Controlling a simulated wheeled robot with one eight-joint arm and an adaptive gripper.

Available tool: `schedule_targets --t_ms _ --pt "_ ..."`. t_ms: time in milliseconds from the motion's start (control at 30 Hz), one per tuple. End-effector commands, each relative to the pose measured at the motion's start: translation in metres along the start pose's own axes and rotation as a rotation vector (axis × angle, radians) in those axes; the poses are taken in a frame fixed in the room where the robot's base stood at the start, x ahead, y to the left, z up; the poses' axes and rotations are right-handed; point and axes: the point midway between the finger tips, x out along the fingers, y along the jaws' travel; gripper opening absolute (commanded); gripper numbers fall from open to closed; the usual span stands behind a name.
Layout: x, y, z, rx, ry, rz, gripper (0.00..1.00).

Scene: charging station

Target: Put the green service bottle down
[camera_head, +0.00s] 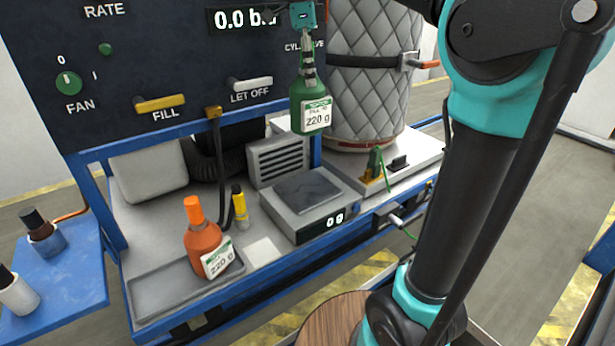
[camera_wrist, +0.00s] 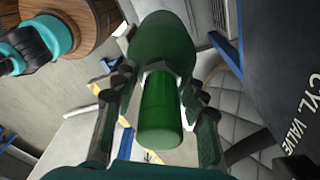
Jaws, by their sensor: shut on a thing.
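The green service bottle (camera_head: 310,97) hangs upright in the air in the head view, with a white "220 g" label on its front. My gripper (camera_head: 308,62) is shut on its upper part from above. In the wrist view the bottle (camera_wrist: 165,50) lies between the two fingers of my gripper (camera_wrist: 158,95).
An orange bottle (camera_head: 203,240) labelled 220 g stands in the grey tray (camera_head: 150,290) at the left. A small yellow bottle (camera_head: 240,208) stands beside the scale. A quilted cylinder (camera_head: 368,90) is behind right. The control panel (camera_head: 150,60) with levers is behind left.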

Motion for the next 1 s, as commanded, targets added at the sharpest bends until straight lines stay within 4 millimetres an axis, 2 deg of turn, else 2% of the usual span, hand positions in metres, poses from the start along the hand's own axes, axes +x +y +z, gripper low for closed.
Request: schedule_targets --t_ms 167,700,800,1000 --pt "0.021 0.000 0.003 0.000 0.000 0.000 0.00" --pt "0.140 0.000 0.017 0.000 0.000 0.000 0.00" --pt "0.153 0.000 0.019 0.000 0.000 0.000 0.00" --pt "0.164 0.000 0.020 0.000 0.000 0.000 0.00"
